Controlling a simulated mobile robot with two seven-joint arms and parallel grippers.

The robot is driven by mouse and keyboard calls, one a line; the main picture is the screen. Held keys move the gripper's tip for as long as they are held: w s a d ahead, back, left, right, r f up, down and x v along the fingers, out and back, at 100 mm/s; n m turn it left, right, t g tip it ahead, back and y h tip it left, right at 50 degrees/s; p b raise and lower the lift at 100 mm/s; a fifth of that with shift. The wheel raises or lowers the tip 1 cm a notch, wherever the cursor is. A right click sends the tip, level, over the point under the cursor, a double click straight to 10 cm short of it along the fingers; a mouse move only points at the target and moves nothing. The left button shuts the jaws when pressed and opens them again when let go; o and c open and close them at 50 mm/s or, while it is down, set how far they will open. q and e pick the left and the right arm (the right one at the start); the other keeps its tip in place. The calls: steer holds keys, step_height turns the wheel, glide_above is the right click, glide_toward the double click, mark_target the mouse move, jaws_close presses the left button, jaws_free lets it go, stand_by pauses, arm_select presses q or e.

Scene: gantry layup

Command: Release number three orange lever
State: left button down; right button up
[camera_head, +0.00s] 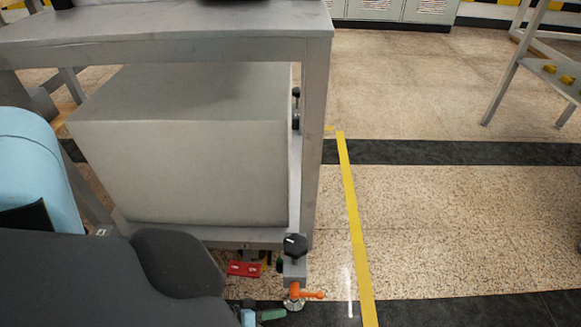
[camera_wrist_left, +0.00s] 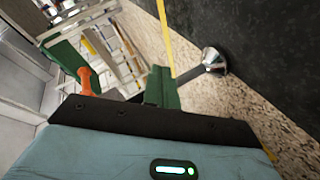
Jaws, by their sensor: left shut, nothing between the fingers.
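An orange lever (camera_head: 312,294) sticks out to the right at the foot of the front right table leg, below a black knob (camera_head: 294,246). No number is readable on it. My left gripper (camera_head: 268,314), with green fingertips, is low down, just left of and slightly below the lever. It is shut with nothing held. In the left wrist view, an orange handle (camera_wrist_left: 86,81) shows close by the green left finger; whether they touch I cannot tell. My right gripper is not in view.
A grey table (camera_head: 318,130) with a large grey box (camera_head: 185,165) beneath it stands ahead. A red part (camera_head: 244,268) lies under the box. A yellow floor line (camera_head: 354,220) runs right of the leg. The floor further right is open, up to another frame (camera_head: 510,75).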

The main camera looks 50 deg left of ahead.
arm_select(q)
steer(key=shift+s+a+f, duration=0.2)
steer(key=shift+s+f, duration=0.1)
steer(key=shift+s, duration=0.25)
steer(key=shift+s+a+f, duration=0.15)
steer(key=shift+s+f, duration=0.1)
steer(key=shift+s, duration=0.25)
